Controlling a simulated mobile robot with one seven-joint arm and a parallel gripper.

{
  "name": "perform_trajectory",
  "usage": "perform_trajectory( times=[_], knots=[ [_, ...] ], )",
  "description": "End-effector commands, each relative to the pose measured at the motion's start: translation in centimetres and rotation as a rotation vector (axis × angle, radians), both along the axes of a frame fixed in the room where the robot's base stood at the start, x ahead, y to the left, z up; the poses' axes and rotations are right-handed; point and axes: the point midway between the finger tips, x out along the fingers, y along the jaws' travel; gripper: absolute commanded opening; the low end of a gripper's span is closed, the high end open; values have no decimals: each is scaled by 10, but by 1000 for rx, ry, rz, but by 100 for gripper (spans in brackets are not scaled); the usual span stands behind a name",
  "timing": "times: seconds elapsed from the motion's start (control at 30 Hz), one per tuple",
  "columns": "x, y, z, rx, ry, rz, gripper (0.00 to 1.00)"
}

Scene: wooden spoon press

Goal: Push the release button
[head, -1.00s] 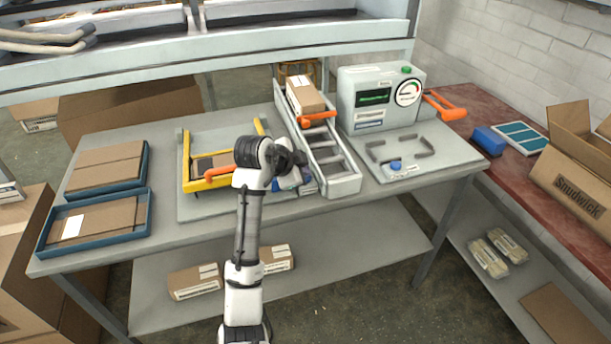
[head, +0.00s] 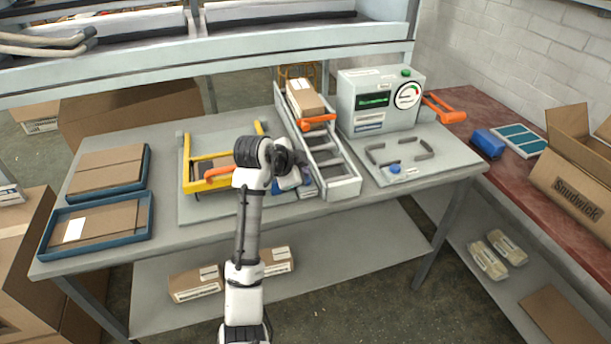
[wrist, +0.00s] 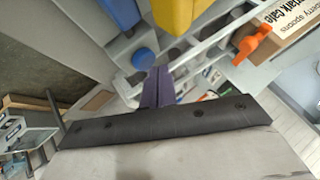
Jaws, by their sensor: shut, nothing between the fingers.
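My gripper (head: 300,160) is shut and empty, low over the bench between the yellow press frame and the grey slotted rail. In the wrist view its dark purple fingers (wrist: 156,88) are together, and a round blue button (wrist: 143,58) shows just beyond their tips. I cannot tell whether they touch it. In the head view my wrist hides part of the blue parts there. Another blue button (head: 395,169) sits on the grey plate at right. A green button (head: 406,72) tops the grey machine (head: 350,95). No label shows which is the release button.
The yellow frame (head: 187,160) with its orange handle (head: 217,172) stands left of my gripper. The slotted rail (head: 345,188) carries a carton (head: 305,96) and an orange lever (head: 318,119). Blue trays (head: 147,213) lie at left. The shelf edge (head: 250,48) spans above.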

Motion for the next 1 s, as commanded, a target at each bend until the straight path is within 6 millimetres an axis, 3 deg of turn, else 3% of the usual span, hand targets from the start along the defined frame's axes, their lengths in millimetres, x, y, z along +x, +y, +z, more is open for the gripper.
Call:
perform_trajectory(
  times=[0.47, 1.0],
  knots=[
    [1, 0, 7, -1, 0, 1, 0],
    [0, 0, 56, -1, -1, 0, 0]
  ],
)
